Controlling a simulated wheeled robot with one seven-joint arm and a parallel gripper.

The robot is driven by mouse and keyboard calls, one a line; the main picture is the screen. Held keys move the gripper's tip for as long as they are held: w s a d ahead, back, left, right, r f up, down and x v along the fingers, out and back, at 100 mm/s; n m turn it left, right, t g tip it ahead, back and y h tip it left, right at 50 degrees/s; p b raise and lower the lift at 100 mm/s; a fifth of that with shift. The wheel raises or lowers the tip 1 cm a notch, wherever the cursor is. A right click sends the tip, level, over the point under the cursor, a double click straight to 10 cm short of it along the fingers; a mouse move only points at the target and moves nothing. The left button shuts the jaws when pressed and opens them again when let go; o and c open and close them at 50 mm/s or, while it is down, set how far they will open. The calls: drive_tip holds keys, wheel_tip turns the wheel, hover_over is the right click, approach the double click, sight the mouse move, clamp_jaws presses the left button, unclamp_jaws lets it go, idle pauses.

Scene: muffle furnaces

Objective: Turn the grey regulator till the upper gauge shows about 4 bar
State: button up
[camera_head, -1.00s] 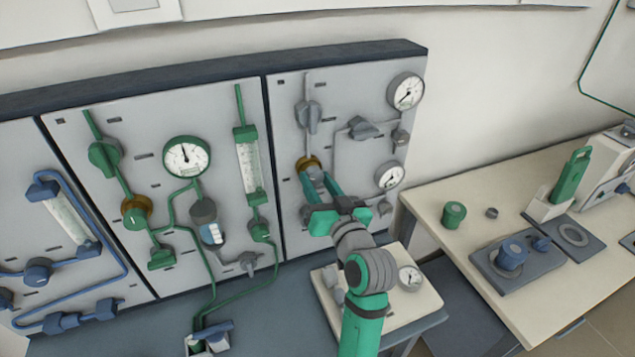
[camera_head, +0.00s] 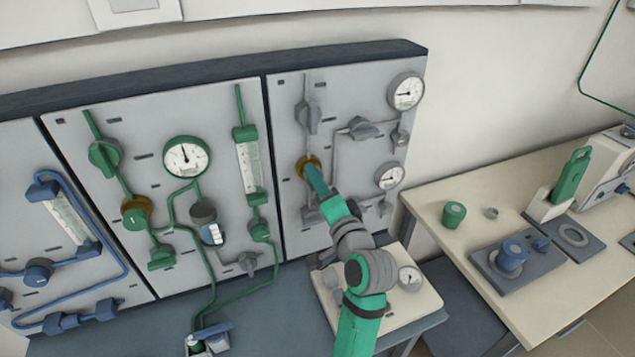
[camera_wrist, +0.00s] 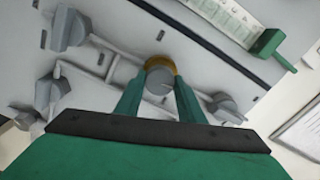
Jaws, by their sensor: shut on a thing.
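The grey regulator sits on the right panel inside a brass ring; it shows in the wrist view (camera_wrist: 158,80) between my fingertips. My gripper (camera_head: 312,180) is shut on the regulator, its green fingers on either side of the knob. In the head view the knob is mostly hidden behind the fingers, and part of the brass ring (camera_head: 306,162) shows. The upper gauge (camera_head: 406,92) is at the top right of the same panel. Its needle points to the left; the numbers are too small to read. The lower gauge (camera_head: 389,176) is below it.
Grey valve handles (camera_head: 362,130) sit beside the regulator on the panel. The side table (camera_head: 455,245) on the right holds several items.

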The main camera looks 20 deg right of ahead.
drive_tip(key=m, duration=0.5)
drive_tip(key=shift+d+m, duration=0.1)
drive_tip(key=shift+m, duration=0.2)
idle(0.4)
drive_tip(key=o, duration=1)
drive_tip(key=shift+o, duration=0.2)
drive_tip(key=s, duration=1)
drive_tip(key=shift+s, duration=0.4)
drive_tip(key=shift+d, duration=0.1)
